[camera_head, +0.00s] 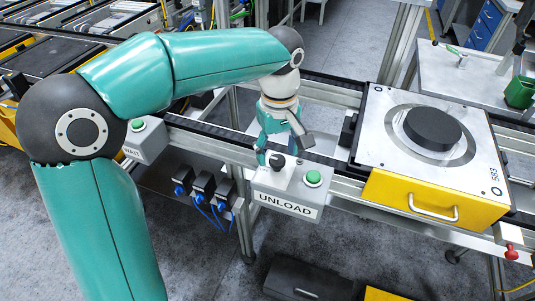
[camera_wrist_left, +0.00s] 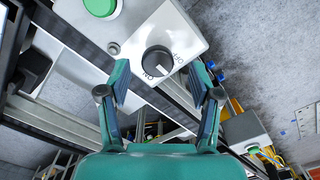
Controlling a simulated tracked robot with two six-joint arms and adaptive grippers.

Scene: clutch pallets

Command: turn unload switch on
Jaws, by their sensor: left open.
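The unload box (camera_head: 289,192) is a grey box labelled UNLOAD on the front of the conveyor frame. On its top are a black rotary switch (camera_head: 277,161) and a green button (camera_head: 313,178). In the left wrist view the switch (camera_wrist_left: 157,61) is a round dark knob with ON and OFF marked around it; I cannot tell clearly which mark it points to. The green button (camera_wrist_left: 101,5) is at the top left. My left gripper (camera_head: 284,148) is open just above the switch. Its two fingers (camera_wrist_left: 160,82) are apart, below the knob in that view, holding nothing. My right gripper is not in view.
A pallet with a yellow front (camera_head: 410,204) and a black disc (camera_head: 433,128) sits on the conveyor to the right. Another grey box with a green button (camera_head: 138,125) is to the left. Blue-plugged connectors (camera_head: 202,186) hang below the rail.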

